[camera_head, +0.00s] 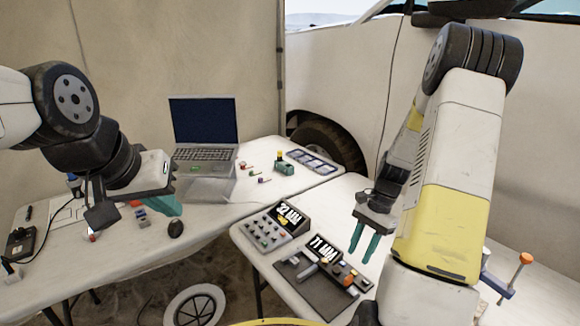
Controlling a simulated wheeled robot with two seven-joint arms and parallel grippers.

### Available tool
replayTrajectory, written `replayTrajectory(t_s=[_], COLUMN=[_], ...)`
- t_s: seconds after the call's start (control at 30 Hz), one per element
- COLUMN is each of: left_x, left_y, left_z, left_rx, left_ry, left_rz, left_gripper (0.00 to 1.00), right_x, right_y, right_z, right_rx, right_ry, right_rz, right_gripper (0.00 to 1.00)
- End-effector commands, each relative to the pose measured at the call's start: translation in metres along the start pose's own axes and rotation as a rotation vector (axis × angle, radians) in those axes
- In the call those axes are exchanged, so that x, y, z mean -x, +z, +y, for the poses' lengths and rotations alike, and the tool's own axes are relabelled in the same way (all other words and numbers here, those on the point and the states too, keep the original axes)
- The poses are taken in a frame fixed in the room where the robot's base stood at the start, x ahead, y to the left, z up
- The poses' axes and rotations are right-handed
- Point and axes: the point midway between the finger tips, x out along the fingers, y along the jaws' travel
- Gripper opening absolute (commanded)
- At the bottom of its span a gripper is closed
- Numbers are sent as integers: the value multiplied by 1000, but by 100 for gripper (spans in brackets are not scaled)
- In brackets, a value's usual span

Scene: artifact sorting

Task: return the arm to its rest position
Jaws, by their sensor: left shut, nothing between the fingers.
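My left arm comes in from the left edge, and its gripper (172,207) hangs above the left table. Its teal fingers are together with nothing between them, close to a small dark oval object (176,229); I cannot tell whether they touch it. My right arm (452,170) reaches down at the right. Its gripper (363,250) points downward with the two teal fingers apart and empty, above the right table and behind the device reading 11 MM (322,248).
An open laptop (204,122) stands on the back table with small coloured items and a blue compartment tray (314,161). A device reading 22 MM (287,219) sits on the right table. A blue clamp with an orange knob (525,258) is at the right. A black box (21,242) lies far left.

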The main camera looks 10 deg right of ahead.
Motion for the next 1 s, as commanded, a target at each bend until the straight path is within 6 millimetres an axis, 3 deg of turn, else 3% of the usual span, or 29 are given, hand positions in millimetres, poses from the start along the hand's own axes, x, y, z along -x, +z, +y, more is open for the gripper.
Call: replayTrajectory(t_s=[0.17, 0.3, 0.5, 0.8, 1.0], left_x=[0, 0, 0, 0, 0], left_y=[0, 0, 0, 0, 0], left_z=[0, 0, 0, 0, 0], left_rx=[0, 0, 0, 0, 0], left_ry=[0, 0, 0, 0, 0], left_rz=[0, 0, 0, 0, 0], left_gripper=[0, 0, 0, 0, 0], right_x=[50, 97, 148, 186, 191], right_y=[34, 80, 149, 239, 266], right_z=[-14, -21, -16, 15, 32], right_rx=[156, 341, 607, 971, 1107], right_ry=[-31, -65, -114, -198, -230], right_rz=[108, 226, 392, 630, 721], right_gripper=[35, 35, 35, 35, 35])
